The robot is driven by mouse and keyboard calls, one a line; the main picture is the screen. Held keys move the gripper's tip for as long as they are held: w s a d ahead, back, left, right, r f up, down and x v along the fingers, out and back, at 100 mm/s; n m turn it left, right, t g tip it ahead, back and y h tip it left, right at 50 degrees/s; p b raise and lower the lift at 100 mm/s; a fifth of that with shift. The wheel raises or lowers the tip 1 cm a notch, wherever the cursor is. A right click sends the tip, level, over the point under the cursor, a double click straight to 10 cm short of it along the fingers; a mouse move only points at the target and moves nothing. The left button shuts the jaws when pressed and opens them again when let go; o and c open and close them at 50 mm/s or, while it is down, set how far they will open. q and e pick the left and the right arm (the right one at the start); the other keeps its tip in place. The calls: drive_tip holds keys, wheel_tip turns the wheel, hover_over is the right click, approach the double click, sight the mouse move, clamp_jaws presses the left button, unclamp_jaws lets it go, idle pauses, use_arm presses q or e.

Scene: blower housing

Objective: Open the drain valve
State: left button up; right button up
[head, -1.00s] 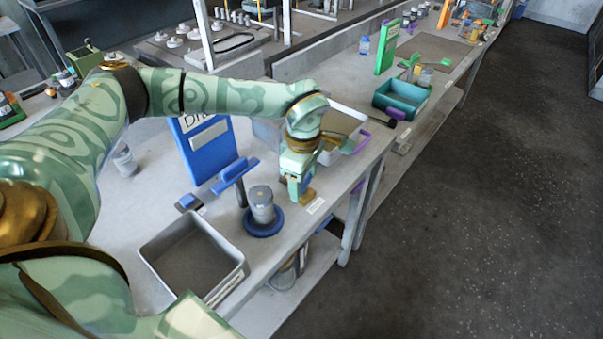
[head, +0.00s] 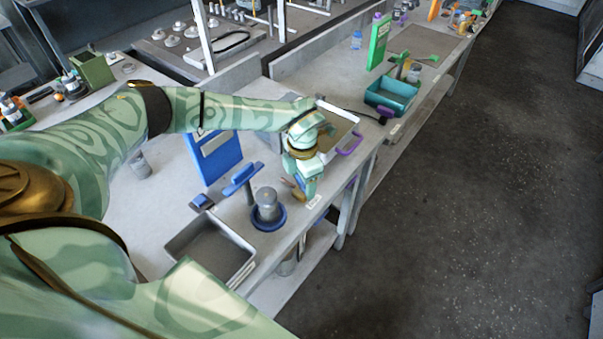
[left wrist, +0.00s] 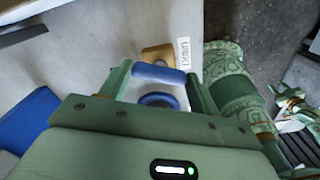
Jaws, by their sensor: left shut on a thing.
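The drain valve has a brass body (left wrist: 158,54) and a blue handle (left wrist: 158,73), beside a white "Drain" label (left wrist: 184,53). In the head view its brass part (head: 298,195) shows at the bench's front edge, partly hidden by my gripper. My left gripper (head: 306,194) points down over the valve. In the left wrist view my left gripper (left wrist: 160,82) has one finger at each end of the blue handle and is shut on it. A round blue part (left wrist: 158,100) shows between the fingers.
A grey cylinder in a blue dish (head: 268,218) stands left of the valve, with a grey tray (head: 175,247) nearer. A blue board (head: 215,158) and a purple-handled tray (head: 325,153) are behind. A teal bin (head: 390,90) stands farther along. The floor at right is clear.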

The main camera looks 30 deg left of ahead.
use_arm(q)
drive_tip(key=shift+r+n+p, duration=0.1)
drive_tip(key=shift+n+p, duration=0.75)
drive_tip(key=shift+n, duration=0.45)
drive_tip(key=shift+w+n, duration=0.1)
drive_tip(key=shift+n, duration=0.2)
drive_tip(key=o, duration=1)
wheel_tip(320, 180, up, 16)
drive_tip(key=shift+r+p, duration=0.1)
drive_tip(key=shift+p, duration=0.85)
